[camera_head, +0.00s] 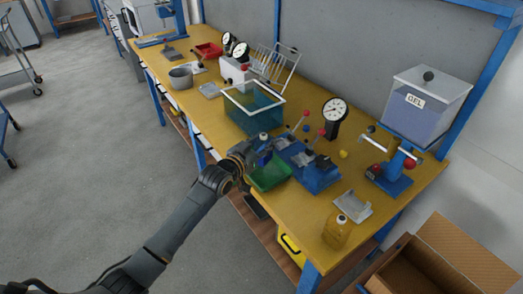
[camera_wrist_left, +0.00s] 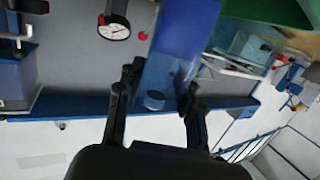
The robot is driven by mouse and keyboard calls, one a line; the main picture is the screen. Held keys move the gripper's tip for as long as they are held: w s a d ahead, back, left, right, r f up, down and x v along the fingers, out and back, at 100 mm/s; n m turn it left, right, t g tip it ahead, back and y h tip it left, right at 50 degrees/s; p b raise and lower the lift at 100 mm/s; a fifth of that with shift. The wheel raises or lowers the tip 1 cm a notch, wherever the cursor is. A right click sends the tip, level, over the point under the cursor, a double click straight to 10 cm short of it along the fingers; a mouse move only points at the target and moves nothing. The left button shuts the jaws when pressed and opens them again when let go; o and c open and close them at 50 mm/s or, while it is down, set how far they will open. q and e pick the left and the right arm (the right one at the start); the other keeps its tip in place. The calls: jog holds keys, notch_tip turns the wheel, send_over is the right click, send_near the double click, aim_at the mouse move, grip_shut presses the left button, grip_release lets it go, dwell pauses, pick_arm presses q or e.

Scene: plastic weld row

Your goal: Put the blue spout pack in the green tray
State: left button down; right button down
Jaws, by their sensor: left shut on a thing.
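The blue spout pack (camera_wrist_left: 185,40) is between the fingers of my left gripper (camera_wrist_left: 160,88) in the left wrist view, its spout end toward the palm. My left gripper is shut on it. In the head view my left gripper (camera_head: 246,158) is at the front edge of the bench, and a small dark blue part of the pack (camera_head: 264,158) shows beside it. The green tray (camera_head: 272,175) is just right of the gripper, partly covered by it. The tray also shows in the left wrist view (camera_wrist_left: 270,10), at the upper right. Whether pack and tray touch is unclear. My right gripper is out of view.
A blue fixture (camera_head: 318,177) with red-knobbed levers stands right of the tray. Behind are a teal bin (camera_head: 252,112) and a dial gauge (camera_head: 334,112). An amber bottle (camera_head: 337,232), a metal plate (camera_head: 353,206) and a GEL dispenser (camera_head: 425,105) stand to the right.

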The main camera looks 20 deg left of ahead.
pick_arm(q)
jog(key=shift+w+a+f, duration=0.1)
jog(key=shift+a+f, duration=0.05)
jog(key=shift+f, duration=0.8)
jog(key=shift+w+a+f, duration=0.1)
jog(key=shift+a+f, duration=0.05)
jog(key=shift+f, duration=0.8)
jog(key=shift+s, duration=0.1)
jog(key=shift+f, duration=0.15)
jog(key=c, duration=0.9)
grip_release()
jog(key=shift+o, duration=0.2)
jog(key=shift+s, duration=0.1)
jog(key=v, duration=1.2)
